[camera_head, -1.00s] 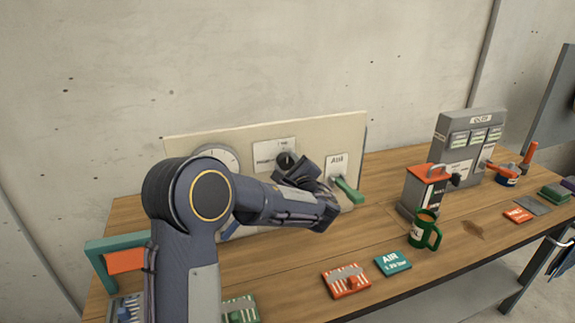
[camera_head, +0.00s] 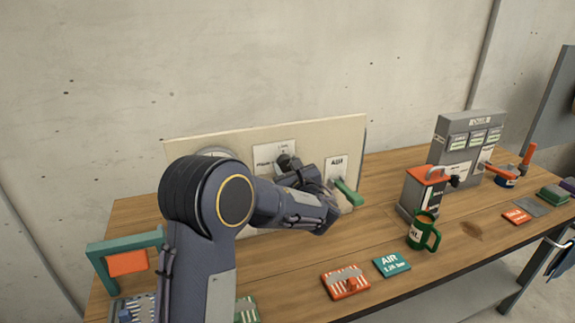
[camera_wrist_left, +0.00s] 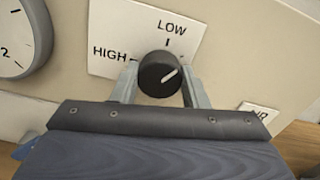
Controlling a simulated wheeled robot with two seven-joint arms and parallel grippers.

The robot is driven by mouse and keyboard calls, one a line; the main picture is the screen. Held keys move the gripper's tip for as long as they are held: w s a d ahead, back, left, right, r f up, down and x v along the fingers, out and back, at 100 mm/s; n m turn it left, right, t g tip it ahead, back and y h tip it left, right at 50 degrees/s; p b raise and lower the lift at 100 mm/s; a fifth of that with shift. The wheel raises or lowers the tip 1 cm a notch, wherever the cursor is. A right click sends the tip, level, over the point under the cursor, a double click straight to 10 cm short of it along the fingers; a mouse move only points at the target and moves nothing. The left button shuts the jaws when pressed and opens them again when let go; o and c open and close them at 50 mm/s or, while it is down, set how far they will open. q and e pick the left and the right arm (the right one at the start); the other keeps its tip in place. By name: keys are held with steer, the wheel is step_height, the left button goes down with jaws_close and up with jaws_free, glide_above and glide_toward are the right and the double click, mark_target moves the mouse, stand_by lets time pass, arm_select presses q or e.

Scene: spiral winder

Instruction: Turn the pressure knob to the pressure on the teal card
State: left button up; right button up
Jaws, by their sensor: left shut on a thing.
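The black pressure knob (camera_wrist_left: 158,72) sits on a white plate (camera_wrist_left: 112,40) marked LOW and HIGH. In the left wrist view its white pointer line slants to the upper right. The fingers of my left gripper (camera_wrist_left: 160,92) are shut on the knob, one on each side. In the head view the knob (camera_head: 284,160) is partly hidden by my gripper. The teal card (camera_head: 391,264) lies on the table and reads AIR with a bar value too small to read surely. The pressure gauge (camera_wrist_left: 20,45) is cut off in the wrist view and mostly hidden by my arm in the head view.
The cream panel (camera_head: 330,130) also carries a green lever (camera_head: 347,192) beside an AIR label. Table between panel and cards is clear.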

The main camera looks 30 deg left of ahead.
arm_select(q)
steer(key=m+p, duration=0.2)
steer(key=m, duration=0.2)
steer(key=shift+r, duration=0.15)
steer(key=shift+m+p, duration=1.1)
steer(key=shift+m, duration=0.4)
steer(key=o, duration=1)
steer(key=shift+c, duration=0.2)
steer(key=shift+d, duration=0.1)
steer(key=b+v, duration=0.1)
steer(key=v, duration=0.6)
steer(key=shift+s+d+b, duration=0.2)
steer(key=shift+s+b, duration=0.05)
steer(key=shift+b, duration=0.15)
